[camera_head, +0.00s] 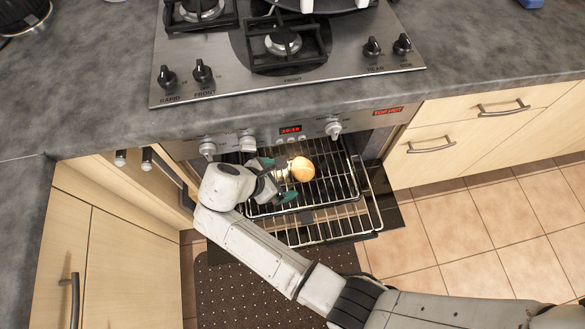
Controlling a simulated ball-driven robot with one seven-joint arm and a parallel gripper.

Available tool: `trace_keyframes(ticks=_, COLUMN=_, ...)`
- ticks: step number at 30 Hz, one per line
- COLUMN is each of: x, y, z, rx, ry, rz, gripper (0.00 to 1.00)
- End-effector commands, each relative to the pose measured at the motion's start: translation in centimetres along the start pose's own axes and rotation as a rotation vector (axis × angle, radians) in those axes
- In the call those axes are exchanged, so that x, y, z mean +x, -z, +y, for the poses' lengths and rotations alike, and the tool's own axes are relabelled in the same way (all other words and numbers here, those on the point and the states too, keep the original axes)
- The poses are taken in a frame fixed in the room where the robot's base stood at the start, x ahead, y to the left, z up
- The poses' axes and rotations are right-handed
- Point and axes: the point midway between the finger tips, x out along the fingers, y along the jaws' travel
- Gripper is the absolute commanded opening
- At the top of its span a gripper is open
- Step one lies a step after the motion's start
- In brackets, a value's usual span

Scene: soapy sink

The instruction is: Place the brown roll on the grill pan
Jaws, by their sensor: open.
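The brown roll (303,169) is round and golden brown. It shows over the wire grid of the grill pan (344,188), which sits on the pulled-out oven rack. The roll appears to rest on the grid, but its underside is hard to make out. My gripper (283,179) is open just left of the roll, with its dark green-tipped fingers spread toward it. The fingers do not clearly touch the roll. My gripper and wrist hide the left part of the grill pan.
The oven rack (328,228) extends out over the floor. The oven's control panel (290,131) with knobs is close behind the gripper. A gas hob (345,75) is set in the grey counter (485,45) above. Tiled floor (480,235) lies open at right.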

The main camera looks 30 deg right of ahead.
Motion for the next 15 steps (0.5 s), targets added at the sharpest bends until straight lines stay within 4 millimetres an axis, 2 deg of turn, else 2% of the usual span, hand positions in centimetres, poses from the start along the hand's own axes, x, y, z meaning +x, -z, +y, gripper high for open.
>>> trace_keyframes(ticks=1, x=-0.7, y=1.1, z=-0.1, rx=-0.004, ry=-0.001, rz=0.0, gripper=1.0)
trace_keyframes(ticks=6, x=-2.8, y=3.8, z=-0.4, rx=-0.003, ry=-0.001, rz=0.001, gripper=1.0)
trace_keyframes(ticks=15, x=-4.7, y=6.1, z=-0.7, rx=-0.001, ry=0.0, rz=0.001, gripper=1.0)
